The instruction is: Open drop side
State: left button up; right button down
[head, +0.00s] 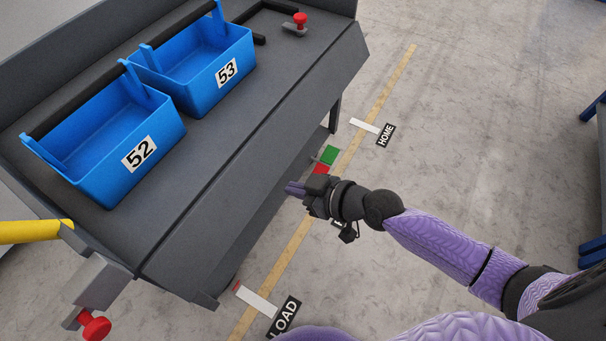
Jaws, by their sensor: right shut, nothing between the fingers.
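The drop side (250,165) is a long dark grey panel along the near edge of the grey cart bed (200,135). Its exact hinge line is hard to tell. A red knob (300,19) sits at the far end of the bed. Another red knob (95,326) is on a grey bracket at the near left corner. My right gripper (293,188) is shut and empty. In the picture it is just right of the panel's lower edge, close to red and green patches. Contact with the cart is not visible. My left gripper is out of view.
Blue bins marked 52 (100,160) and 53 (205,85) stand on the bed. A yellow bar (35,231) is at the left. The floor has a yellow line (375,100) with HOME (386,135) and LOAD (285,317) signs. Open floor lies at the right.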

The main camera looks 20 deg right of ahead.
aim_at(184, 261)
jog(key=l, duration=0.2)
jog(key=i+l+u, duration=0.2)
jog(key=l, duration=0.2)
jog(key=l+u, duration=0.2)
jog(key=l, duration=0.15)
jog(key=i+l+u, duration=0.2)
jog(key=l, duration=0.2)
jog(key=k, duration=0.1)
